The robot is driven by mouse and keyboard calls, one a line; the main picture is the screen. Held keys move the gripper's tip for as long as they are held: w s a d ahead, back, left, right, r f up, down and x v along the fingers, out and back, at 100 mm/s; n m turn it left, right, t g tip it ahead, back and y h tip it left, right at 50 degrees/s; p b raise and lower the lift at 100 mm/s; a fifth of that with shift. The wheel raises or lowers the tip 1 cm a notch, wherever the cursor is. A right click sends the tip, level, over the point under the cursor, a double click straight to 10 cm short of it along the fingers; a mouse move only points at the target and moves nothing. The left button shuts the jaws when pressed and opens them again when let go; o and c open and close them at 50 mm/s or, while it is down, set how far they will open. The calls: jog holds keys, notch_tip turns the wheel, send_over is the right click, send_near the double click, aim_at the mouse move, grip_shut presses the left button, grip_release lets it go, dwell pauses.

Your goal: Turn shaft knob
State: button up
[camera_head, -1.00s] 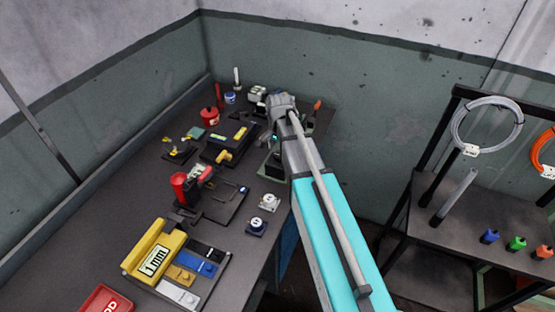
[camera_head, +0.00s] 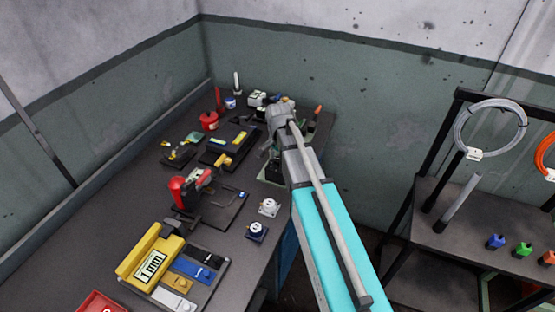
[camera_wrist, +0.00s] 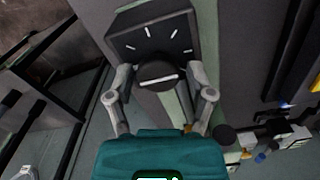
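In the wrist view, a round black knob (camera_wrist: 158,75) with a white line on it sits on a dark box (camera_wrist: 151,30) marked with white ticks. My gripper (camera_wrist: 160,78) has one finger on each side of the knob. The fingers are spread, with a small gap seeming to show on each side, so contact is not evident. In the head view, my gripper is mostly hidden behind my wrist, near the far right edge of the workbench (camera_head: 130,205). The knob cannot be made out there.
A red-topped tool (camera_head: 178,190), a yellow 1 mm block (camera_head: 150,258) and a red canister (camera_head: 209,121) stand on the bench left of my arm. A rack (camera_head: 470,195) with coiled cable (camera_head: 490,128) stands right. Grey-green walls close off the back.

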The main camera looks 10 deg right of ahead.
jog(key=c, duration=0.6)
jog(key=shift+a, duration=0.2)
jog(key=shift+c, duration=0.7)
jog(key=shift+d, duration=0.15)
jog(key=shift+n, duration=0.3)
jog(key=n, duration=0.3)
jog(key=shift+w, duration=0.1)
jog(key=n, duration=0.5)
